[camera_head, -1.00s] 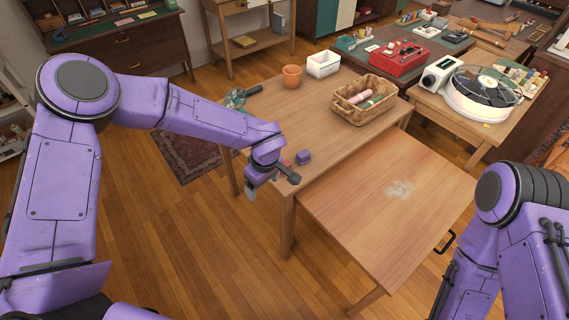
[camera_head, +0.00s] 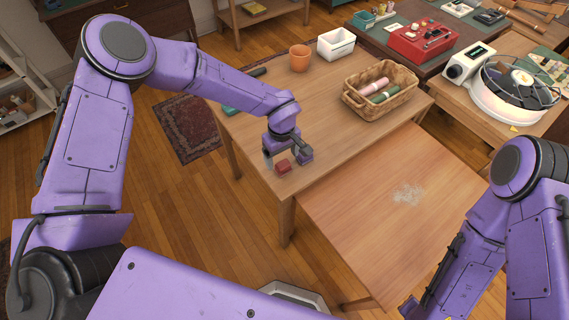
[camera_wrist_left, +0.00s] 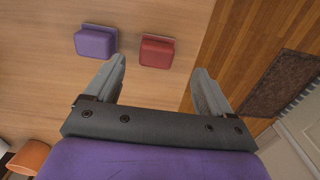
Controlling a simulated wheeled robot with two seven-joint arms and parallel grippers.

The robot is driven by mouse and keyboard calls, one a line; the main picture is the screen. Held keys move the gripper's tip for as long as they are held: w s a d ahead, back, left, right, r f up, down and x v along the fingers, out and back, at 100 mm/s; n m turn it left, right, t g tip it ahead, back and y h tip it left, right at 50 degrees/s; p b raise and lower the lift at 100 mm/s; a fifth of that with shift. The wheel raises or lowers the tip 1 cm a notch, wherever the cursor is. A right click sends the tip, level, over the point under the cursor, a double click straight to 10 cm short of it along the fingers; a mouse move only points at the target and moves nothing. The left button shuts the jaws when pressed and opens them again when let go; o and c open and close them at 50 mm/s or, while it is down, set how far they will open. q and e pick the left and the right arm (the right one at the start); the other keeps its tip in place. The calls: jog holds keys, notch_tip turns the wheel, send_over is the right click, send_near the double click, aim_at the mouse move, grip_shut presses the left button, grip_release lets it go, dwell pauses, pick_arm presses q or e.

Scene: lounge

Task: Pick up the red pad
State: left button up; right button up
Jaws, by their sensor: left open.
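The red pad (camera_head: 283,168) is a small block lying near the front left corner of the wooden table (camera_head: 262,128). A purple pad (camera_head: 306,156) lies just beside it. My left gripper (camera_head: 286,155) is open, pointing down over that corner. In the left wrist view, the red pad (camera_wrist_left: 157,52) shows in the gap between the open fingertips of my left gripper (camera_wrist_left: 159,65), apart from both. The purple pad (camera_wrist_left: 95,41) shows left of the left finger. The jaws are empty. My right arm is at the right edge, its gripper out of view.
A wicker basket (camera_head: 353,102) with rolled items, a terracotta pot (camera_head: 300,58) and a white bin (camera_head: 336,44) stand farther back on the table. A lower wooden surface (camera_head: 375,215) with a pale smudge adjoins its right side. The tabletop between pads and pot is clear.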

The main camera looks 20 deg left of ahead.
aim_at(283, 164)
pick_arm(q)
jog(key=f, duration=0.2)
jog(key=f+p, duration=0.1)
jog(key=f, duration=0.2)
jog(key=shift+w+d+f, duration=0.1)
jog(key=shift+w+f, duration=0.15)
jog(key=shift+f, duration=0.15)
jog(key=c, duration=1.1)
jog(key=shift+r, duration=0.15)
jog(key=shift+r, duration=0.25)
jog(key=r, duration=0.3)
jog(key=shift+s+d, duration=0.1)
jog(key=shift+s, duration=0.2)
jog(key=s+d+r+b, duration=0.2)
jog(key=s+r, duration=0.7)
jog(key=s, duration=0.4)
jog(key=shift+d+r, duration=0.15)
jog(key=shift+d, duration=0.1)
